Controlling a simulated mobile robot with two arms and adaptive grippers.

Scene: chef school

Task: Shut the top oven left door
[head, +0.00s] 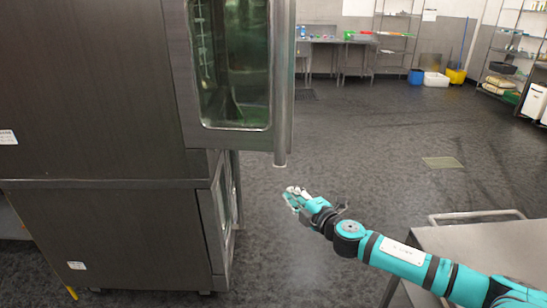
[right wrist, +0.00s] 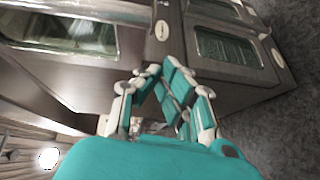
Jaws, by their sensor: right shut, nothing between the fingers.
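The top oven door (head: 231,70) is a steel-framed glass door in the upper left of the head view. It stands out from the dark oven body (head: 90,90), with a vertical bar handle (head: 284,90) along its right edge. My right gripper (head: 293,196) is shut and empty, just below and slightly right of the handle's lower end, apart from it. In the right wrist view the fingers (right wrist: 160,78) point toward a steel oven front. My left gripper is not in view.
A lower oven door (head: 225,205) sits beneath the top one. A steel table (head: 470,240) stands at the lower right under my right arm. Dark floor (head: 370,150) is clear in the middle. Shelves and yellow and blue buckets (head: 456,76) are far back.

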